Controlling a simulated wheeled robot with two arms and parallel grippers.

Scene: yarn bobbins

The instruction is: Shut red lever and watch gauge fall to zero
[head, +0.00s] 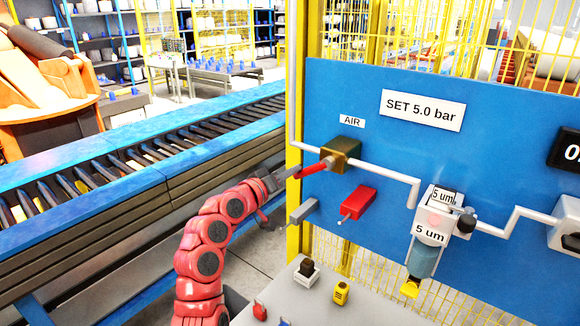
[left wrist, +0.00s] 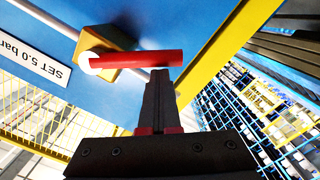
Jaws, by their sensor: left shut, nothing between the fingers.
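The red lever (head: 313,168) sticks out to the left from a brass valve (head: 343,151) under the AIR label, roughly along the white pipe. My left gripper (head: 286,174) is shut and empty, with its tips at the free end of the lever. In the left wrist view the lever (left wrist: 140,59) lies across just beyond the shut fingertips (left wrist: 160,74); I cannot tell if they touch. A black display (head: 570,149), possibly the gauge, is cut off at the right edge, showing only a "0" and a point. My right gripper is not in view.
The blue panel (head: 370,90) carries a red box (head: 358,202), a filter unit (head: 432,225) and a SET 5.0 bar sign (head: 422,110). A yellow post (head: 295,90) stands close by my left gripper. A grey table (head: 320,305) with small items lies below.

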